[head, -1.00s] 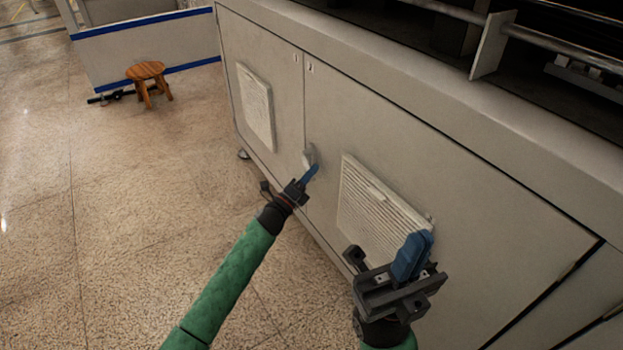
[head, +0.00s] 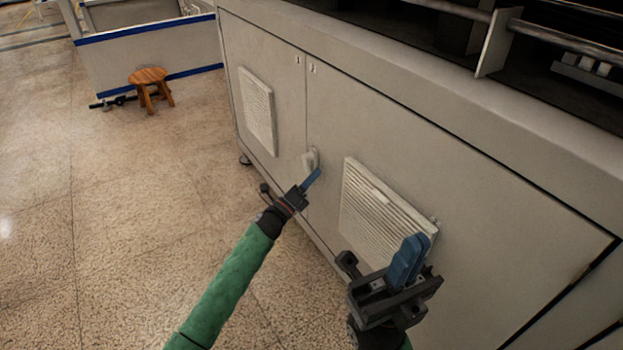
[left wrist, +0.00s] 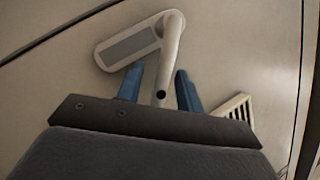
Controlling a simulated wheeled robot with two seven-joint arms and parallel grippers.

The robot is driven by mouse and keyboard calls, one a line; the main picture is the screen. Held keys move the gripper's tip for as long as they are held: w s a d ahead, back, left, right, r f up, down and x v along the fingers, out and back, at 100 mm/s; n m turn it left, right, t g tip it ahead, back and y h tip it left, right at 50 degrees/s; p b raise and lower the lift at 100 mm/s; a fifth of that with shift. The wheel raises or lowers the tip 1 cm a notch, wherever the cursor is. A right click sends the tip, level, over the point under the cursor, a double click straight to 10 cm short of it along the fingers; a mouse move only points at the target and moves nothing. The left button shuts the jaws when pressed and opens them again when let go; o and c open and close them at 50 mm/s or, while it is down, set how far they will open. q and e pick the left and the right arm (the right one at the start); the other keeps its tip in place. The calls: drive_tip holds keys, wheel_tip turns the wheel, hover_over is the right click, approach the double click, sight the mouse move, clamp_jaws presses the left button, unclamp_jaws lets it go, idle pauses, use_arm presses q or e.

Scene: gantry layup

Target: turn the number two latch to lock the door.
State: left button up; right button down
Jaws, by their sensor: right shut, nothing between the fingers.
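The latch (head: 311,158) is a pale handle on a rounded plate, at the seam between the doors marked 1 and 2. In the left wrist view its plate (left wrist: 128,45) is tilted, and its handle (left wrist: 170,55) points down toward my gripper. My left gripper (head: 315,176) is just below the latch in the head view. In the wrist view the left fingers (left wrist: 159,88) are open, one on each side of the handle's end, with gaps visible on both sides. The number two door (head: 340,120) looks flush with the cabinet. My right gripper (head: 407,260) is shut and empty before that door's vent.
White vent grilles stand out from the left door (head: 257,110) and the right door (head: 375,215). A wooden stool (head: 149,78) stands by a blue-edged partition (head: 150,58) at the back left.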

use_arm(q)
drive_tip(key=p+v, duration=0.1)
drive_tip(key=v, duration=0.6)
drive_tip(key=shift+s+a, duration=0.25)
drive_tip(key=shift+f, duration=0.1)
drive_tip(key=shift+c, duration=0.3)
